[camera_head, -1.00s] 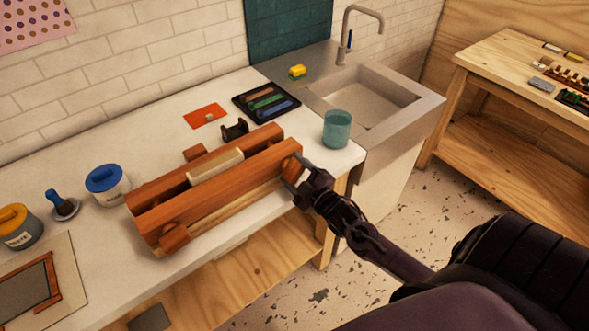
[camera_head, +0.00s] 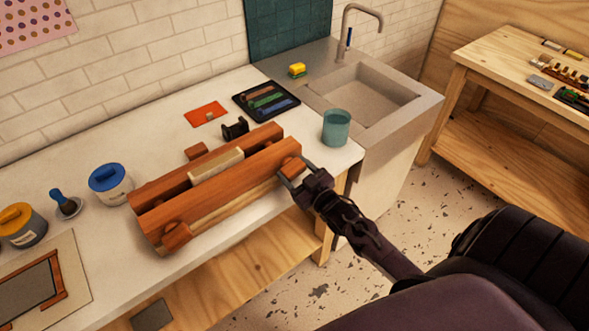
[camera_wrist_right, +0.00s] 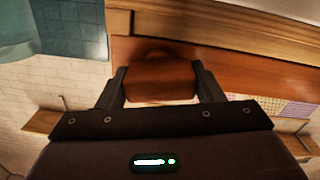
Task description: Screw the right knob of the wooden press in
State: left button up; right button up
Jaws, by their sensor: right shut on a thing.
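The wooden press (camera_head: 222,191) lies on the white counter, its long reddish boards running from lower left to upper right, with a pale block (camera_head: 217,167) between them. Its right knob (camera_head: 292,167) is at the right end of the front board. My right gripper (camera_head: 293,174) is shut on this knob. In the right wrist view the knob (camera_wrist_right: 160,80) sits between the two fingers, against the reddish board. The left knob (camera_head: 176,236) is at the board's lower left end. My left gripper is not in view.
A teal cup (camera_head: 336,128) stands right of the press by the sink (camera_head: 370,103). A dark tray (camera_head: 266,99), a black holder (camera_head: 235,129) and a red card (camera_head: 206,113) lie behind it. Tubs (camera_head: 109,184) and a frame stand left. The front counter edge is close to the right knob.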

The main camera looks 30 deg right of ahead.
jog(key=shift+s+a+f, duration=0.15)
jog(key=shift+s+f, duration=0.05)
jog(key=shift+f, duration=0.3)
jog(key=o, duration=0.7)
jog(key=shift+o, duration=1.2)
jog(key=shift+s+r, duration=0.15)
jog(key=shift+r, duration=0.25)
jog(key=shift+s+f, duration=0.15)
jog(key=shift+s, duration=0.2)
jog(key=s, duration=0.2)
jog(key=s+b, duration=0.1)
jog(key=s, duration=0.1)
jog(key=s+b, duration=0.1)
jog(key=s, duration=0.2)
jog(key=shift+d, duration=0.3)
